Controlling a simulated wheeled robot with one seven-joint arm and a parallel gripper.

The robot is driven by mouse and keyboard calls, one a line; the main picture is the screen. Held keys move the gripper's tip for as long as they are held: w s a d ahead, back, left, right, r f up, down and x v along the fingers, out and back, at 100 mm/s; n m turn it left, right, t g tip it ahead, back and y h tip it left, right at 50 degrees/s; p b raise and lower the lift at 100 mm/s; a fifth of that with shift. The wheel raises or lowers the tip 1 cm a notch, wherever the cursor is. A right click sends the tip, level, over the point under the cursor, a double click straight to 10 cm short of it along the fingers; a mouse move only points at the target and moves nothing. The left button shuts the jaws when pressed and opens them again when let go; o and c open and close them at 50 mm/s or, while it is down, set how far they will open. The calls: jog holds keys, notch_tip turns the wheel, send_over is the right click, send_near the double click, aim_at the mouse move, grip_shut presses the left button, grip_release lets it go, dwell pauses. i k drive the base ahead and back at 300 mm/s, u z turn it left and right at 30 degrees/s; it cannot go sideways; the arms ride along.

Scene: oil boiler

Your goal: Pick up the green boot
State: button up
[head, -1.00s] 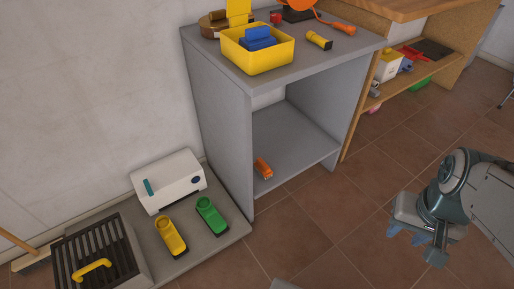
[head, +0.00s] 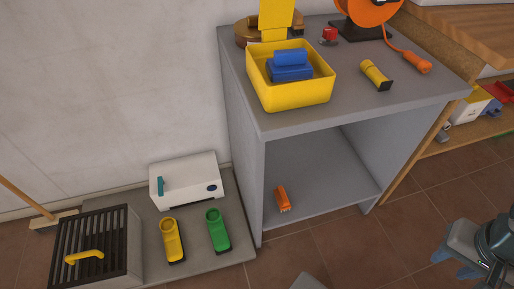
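The green boot (head: 217,230) stands on a low grey slab (head: 236,247) on the floor. It is to the right of a similar yellow boot (head: 172,240) and in front of a white box (head: 187,180). My gripper (head: 453,262) is at the lower right edge of the head view, over the tiled floor and well to the right of the boot. Its blue fingers are partly cut off or overlapping, and nothing is seen held between them. Whether the fingers are apart is hard to make out.
A grey cabinet (head: 242,150) with an open front stands between the slab and a wooden bench (head: 460,45). It holds an orange item (head: 283,198) inside and a yellow bin (head: 291,96) on top. A dark grate (head: 92,245) is at left. Floor is clear before the cabinet.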

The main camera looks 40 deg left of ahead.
aim_at(220, 239)
jog(key=u, duration=2.45)
jog(key=i, duration=0.5)
jog(key=k, duration=0.5)
jog(key=z, duration=2.4)
jog(key=k, duration=1)
jog(key=u, duration=1.45)
jog(key=i, duration=0.2)
jog(key=z, duration=0.1)
